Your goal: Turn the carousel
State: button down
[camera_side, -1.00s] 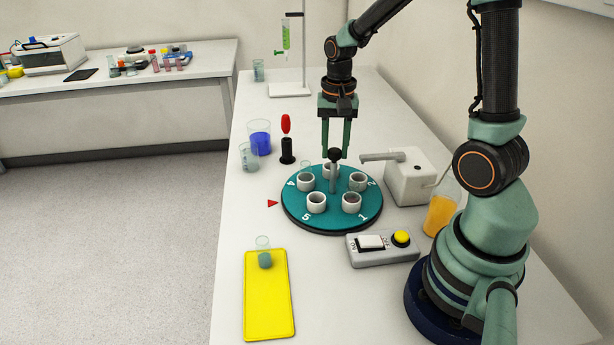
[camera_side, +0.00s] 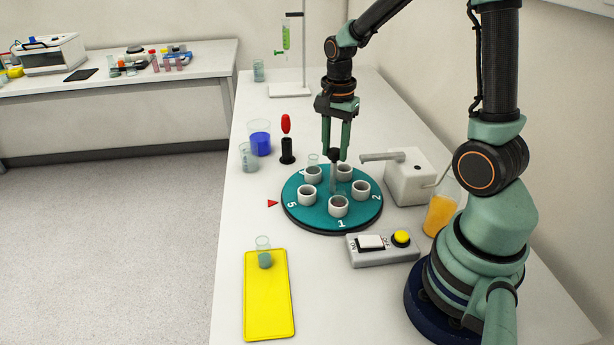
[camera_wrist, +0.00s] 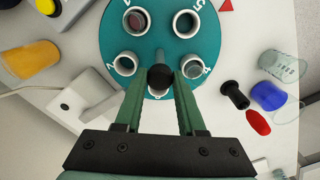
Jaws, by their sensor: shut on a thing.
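The teal carousel (camera_side: 320,222) stands on the white bench, with several white cups around its rim and numbers beside them. In the side view, the number 5 is at the left, close to the red pointer (camera_side: 272,203), and the number 1 faces the front. A clear vial (camera_side: 313,160) shows at the back-left cup. A dark round-topped post (camera_side: 334,156) rises from the carousel's centre. My gripper (camera_side: 336,155) reaches down from above and is shut on this post. In the wrist view the post's black knob (camera_wrist: 160,77) sits between the fingertips.
A white dispenser box (camera_side: 408,180) with a spout is right of the carousel, beside an orange-filled beaker (camera_side: 440,216). A switch box (camera_side: 383,252) with a yellow button is in front. A yellow mat (camera_side: 268,305) holds a vial (camera_side: 264,253). Beakers (camera_side: 260,141) stand back left.

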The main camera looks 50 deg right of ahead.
jog(key=shift+r+m, duration=0.15)
jog(key=shift+m, duration=9.95)
jog(key=c, duration=0.5)
grip_release()
notch_tip(320, 180, up, 12)
